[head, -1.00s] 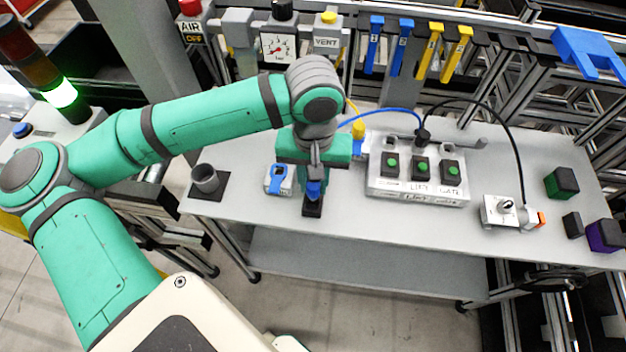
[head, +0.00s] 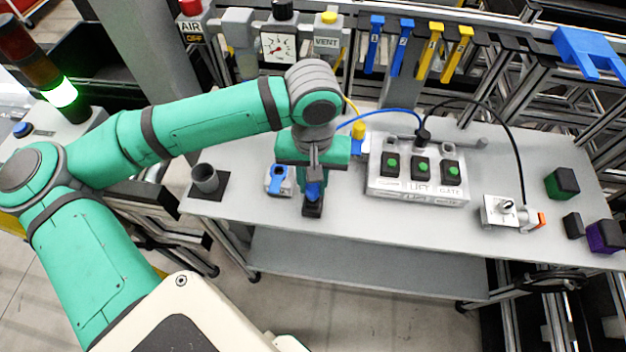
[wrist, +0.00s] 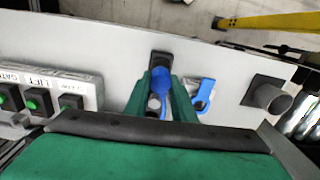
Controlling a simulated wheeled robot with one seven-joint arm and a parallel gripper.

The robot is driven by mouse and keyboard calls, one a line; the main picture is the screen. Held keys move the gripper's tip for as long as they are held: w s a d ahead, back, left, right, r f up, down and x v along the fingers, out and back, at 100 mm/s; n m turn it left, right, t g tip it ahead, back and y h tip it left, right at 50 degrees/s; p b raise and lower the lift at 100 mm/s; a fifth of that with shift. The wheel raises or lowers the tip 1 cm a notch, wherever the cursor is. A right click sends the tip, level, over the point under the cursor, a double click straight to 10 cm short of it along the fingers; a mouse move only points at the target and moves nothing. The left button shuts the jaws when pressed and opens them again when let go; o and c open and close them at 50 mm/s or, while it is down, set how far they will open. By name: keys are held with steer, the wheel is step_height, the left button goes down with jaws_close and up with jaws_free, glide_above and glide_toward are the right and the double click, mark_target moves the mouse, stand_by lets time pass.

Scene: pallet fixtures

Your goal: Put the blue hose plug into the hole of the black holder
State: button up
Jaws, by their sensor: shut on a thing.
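The blue hose plug (head: 313,190) is held between the fingers of my gripper (head: 314,178), pointing down at the black holder (head: 312,209) near the table's front edge. In the wrist view, the plug's blue body (wrist: 161,77) shows between the green fingers (wrist: 160,98), which are shut on it. The holder (wrist: 160,57) lies right at the plug's end and is partly covered by it. The plug hides the hole, so I cannot tell how deep its tip sits.
A white block with a blue part (head: 280,180) stands close left of the holder, and a grey cup on a dark plate (head: 205,180) farther left. A white button box (head: 418,190) with cables stands to the right. The table front between holder and box is clear.

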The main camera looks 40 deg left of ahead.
steer(key=shift+f, duration=0.65)
steer(key=shift+a+f, duration=0.1)
steer(key=shift+f, duration=0.25)
steer(key=shift+s+f, duration=0.1)
steer(key=shift+f, duration=0.2)
jaws_close()
steer(key=o, duration=1.1)
jaws_free()
steer(key=shift+o, duration=0.2)
steer(key=shift+r, duration=0.15)
step_height(320, 180, up, 11)
steer(key=shift+f, duration=0.2)
